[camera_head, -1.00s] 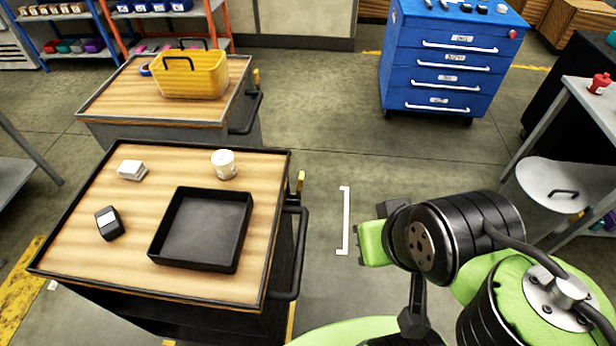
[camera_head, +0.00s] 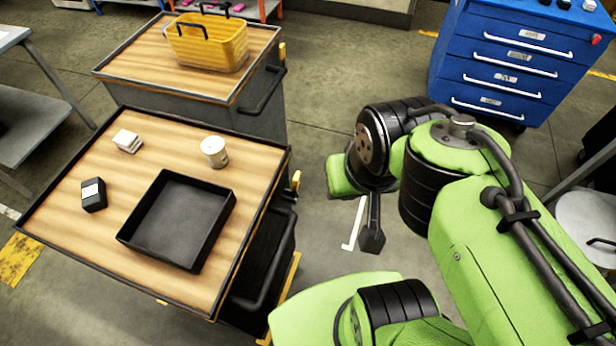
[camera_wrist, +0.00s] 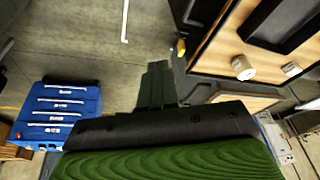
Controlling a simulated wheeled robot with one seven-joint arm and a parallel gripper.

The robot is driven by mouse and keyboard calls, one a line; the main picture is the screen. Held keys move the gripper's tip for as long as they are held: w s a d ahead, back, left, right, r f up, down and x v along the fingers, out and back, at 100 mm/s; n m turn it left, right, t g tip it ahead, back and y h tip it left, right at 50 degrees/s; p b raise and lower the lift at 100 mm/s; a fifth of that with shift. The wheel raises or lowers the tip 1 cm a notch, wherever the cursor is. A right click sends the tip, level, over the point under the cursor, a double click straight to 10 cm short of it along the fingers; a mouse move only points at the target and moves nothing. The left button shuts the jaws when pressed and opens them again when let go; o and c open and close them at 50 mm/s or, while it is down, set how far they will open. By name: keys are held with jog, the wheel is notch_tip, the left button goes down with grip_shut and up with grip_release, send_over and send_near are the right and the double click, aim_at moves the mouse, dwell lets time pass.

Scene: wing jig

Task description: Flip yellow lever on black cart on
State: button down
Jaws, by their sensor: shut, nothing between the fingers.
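The black cart (camera_head: 283,205) stands nearest, with a wooden top and black rim. Its small yellow lever (camera_head: 296,180) sits on the right side near the far corner, above the dark push handle. The lever looks roughly upright, but its exact setting is too small to tell. In the wrist view a yellow lever (camera_wrist: 180,48) shows beside the cart edge, just up and right of my fingers. My gripper (camera_wrist: 157,67) is shut and empty, apart from the lever.
A black tray (camera_head: 128,238), a cup (camera_head: 214,152), a white stack (camera_head: 127,140) and a dark box (camera_head: 93,194) lie on the cart. A grey cart (camera_head: 240,118) with a yellow basket (camera_head: 207,45) stands behind. A blue drawer cabinet (camera_head: 505,65) is back right. Open floor lies between.

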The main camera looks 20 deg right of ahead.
jog(key=w+d+f+m+g+y, duration=0.1)
jog(key=w+d+f+m+g, duration=0.15)
jog(key=w+f, duration=0.3)
jog(key=m+t+y+b, duration=0.3)
jog(key=m+t+y, duration=0.7)
jog(key=m+y, duration=0.8)
send_near(299, 182)
jog(key=w+a+m+h, duration=0.1)
jog(key=w+a+r+m+h+p, duration=0.1)
jog(key=a, duration=0.1)
jog(key=w+a+r+m+h, duration=0.1)
jog(key=a, duration=0.1)
jog(key=shift+w+a+r, duration=0.15)
jog(key=shift+a, duration=0.05)
